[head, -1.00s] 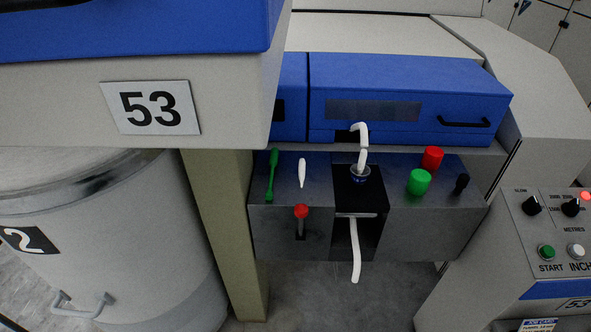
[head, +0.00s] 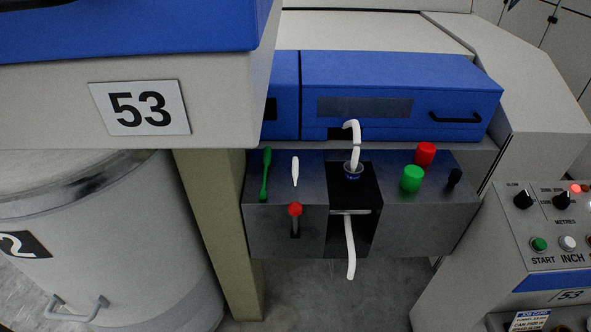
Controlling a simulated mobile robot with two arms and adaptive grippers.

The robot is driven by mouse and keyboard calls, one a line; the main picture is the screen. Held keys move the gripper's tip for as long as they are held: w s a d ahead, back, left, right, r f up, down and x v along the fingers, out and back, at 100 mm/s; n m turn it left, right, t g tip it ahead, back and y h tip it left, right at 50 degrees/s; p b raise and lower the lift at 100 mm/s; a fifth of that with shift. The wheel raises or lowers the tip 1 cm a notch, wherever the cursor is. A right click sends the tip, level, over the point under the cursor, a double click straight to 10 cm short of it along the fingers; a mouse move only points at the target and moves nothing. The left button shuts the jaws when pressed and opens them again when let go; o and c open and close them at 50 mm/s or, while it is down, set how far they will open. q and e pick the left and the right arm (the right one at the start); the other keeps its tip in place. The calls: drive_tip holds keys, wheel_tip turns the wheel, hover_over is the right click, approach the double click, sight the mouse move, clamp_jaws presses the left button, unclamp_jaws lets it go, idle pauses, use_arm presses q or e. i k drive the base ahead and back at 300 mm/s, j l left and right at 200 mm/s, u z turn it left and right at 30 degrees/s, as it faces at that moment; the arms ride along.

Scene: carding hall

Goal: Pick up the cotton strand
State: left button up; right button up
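A white cotton strand (head: 355,131) shows in the middle of the head view. A lower white length (head: 350,248) hangs from a slot below and ends free above the floor. A short white spindle-shaped piece (head: 295,171) lies on the shelf to the left. Neither of my grippers is in view.
The metal shelf (head: 410,225) carries a green tool (head: 265,175), a red-knobbed lever (head: 295,212), a green button (head: 411,178) and a red button (head: 425,154). A large can (head: 130,255) stands left, a control panel (head: 550,225) right. A post (head: 222,225) stands beside the shelf.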

sight(294, 161)
drive_tip(key=l+z, duration=0.45)
drive_tip(key=l, duration=0.9)
drive_tip(key=i, duration=0.05)
